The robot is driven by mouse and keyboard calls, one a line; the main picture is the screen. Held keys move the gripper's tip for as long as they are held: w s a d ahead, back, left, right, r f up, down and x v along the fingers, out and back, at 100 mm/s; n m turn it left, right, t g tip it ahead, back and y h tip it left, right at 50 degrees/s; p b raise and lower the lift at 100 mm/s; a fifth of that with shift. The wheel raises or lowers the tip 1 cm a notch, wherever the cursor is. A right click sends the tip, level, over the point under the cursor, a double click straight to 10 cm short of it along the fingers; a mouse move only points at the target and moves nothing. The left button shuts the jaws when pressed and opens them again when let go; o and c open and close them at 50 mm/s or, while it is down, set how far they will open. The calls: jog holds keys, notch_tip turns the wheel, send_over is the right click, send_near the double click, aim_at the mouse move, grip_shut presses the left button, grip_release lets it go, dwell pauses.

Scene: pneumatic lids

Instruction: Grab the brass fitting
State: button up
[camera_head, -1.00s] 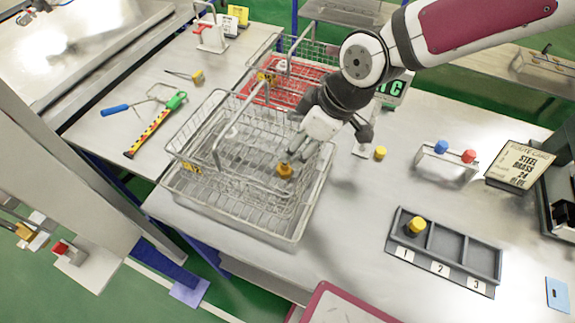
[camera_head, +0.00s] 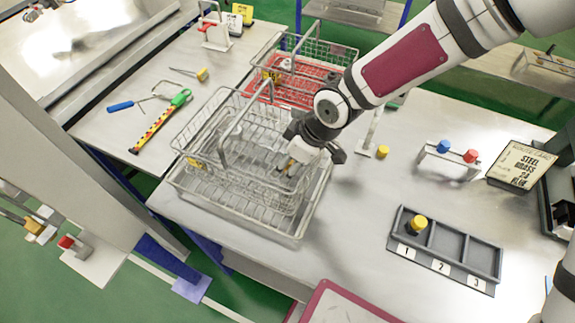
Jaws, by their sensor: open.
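My gripper (camera_head: 285,172) points down into the front wire basket (camera_head: 216,187), at its right side. Its jaws are open. A small brass-coloured bit (camera_head: 292,167) shows at the fingers; the fingers and basket wires hide most of it, and I cannot tell whether they touch it. A yellow-brass piece (camera_head: 417,224) sits upright in compartment 1 of the grey numbered tray (camera_head: 466,281). Another small yellow piece (camera_head: 382,152) stands on the table right of my gripper, by a thin upright post.
The basket has a raised handle and stands in a shallow wire tray (camera_head: 240,229). A second basket with a red bottom (camera_head: 300,92) is behind. A small rack holds a blue knob (camera_head: 443,146) and a red knob (camera_head: 470,156). A sign (camera_head: 521,165) stands right. The table's middle right is clear.

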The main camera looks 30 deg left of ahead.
grip_shut()
